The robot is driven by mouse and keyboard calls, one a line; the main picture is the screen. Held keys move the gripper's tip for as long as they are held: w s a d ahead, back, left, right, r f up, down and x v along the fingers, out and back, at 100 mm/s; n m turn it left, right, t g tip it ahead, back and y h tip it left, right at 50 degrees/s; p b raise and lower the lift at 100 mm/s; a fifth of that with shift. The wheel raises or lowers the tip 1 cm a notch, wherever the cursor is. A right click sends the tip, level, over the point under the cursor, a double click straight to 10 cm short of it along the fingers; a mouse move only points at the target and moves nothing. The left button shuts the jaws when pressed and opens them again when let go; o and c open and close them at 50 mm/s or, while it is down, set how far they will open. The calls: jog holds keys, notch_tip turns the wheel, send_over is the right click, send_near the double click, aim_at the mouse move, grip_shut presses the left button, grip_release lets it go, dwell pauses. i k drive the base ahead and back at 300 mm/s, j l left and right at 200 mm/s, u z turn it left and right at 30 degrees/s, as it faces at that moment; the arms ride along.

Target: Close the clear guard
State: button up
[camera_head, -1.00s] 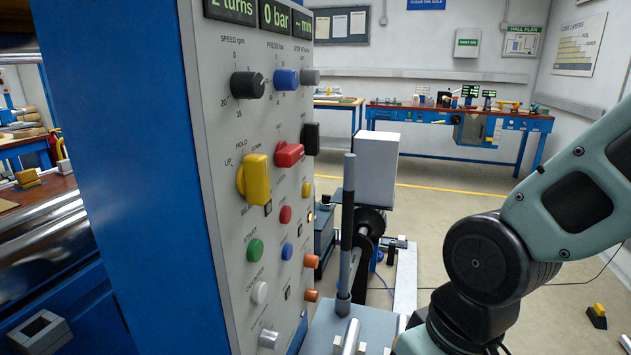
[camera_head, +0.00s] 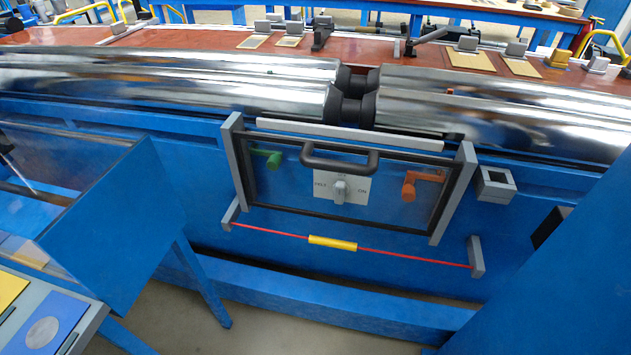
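The clear guard (camera_head: 290,190) is a see-through panel in a dark frame, in the middle of the head view. It sits between two grey upright posts on the front of the blue machine, below the shiny rollers. A dark bar handle (camera_head: 340,165) crosses its upper part. The dark gap between the rollers (camera_head: 352,100) above it is uncovered. A green lever (camera_head: 264,159), an orange lever (camera_head: 410,187) and a white plate with a grey knob (camera_head: 341,188) show within the guard's outline. My gripper is not in view.
A red cord with a yellow grip (camera_head: 333,243) runs below the guard between grey brackets. A blue sloping stand (camera_head: 100,210) is at the left. A large blue panel (camera_head: 570,270) fills the lower right. A grey box (camera_head: 495,184) sits right of the guard.

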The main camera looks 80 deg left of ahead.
aim_at(305, 159)
jog(key=u, duration=0.45)
jog(key=j+u, duration=0.1)
jog(key=u, duration=0.75)
jog(key=j+u, duration=0.1)
jog(key=u, duration=0.75)
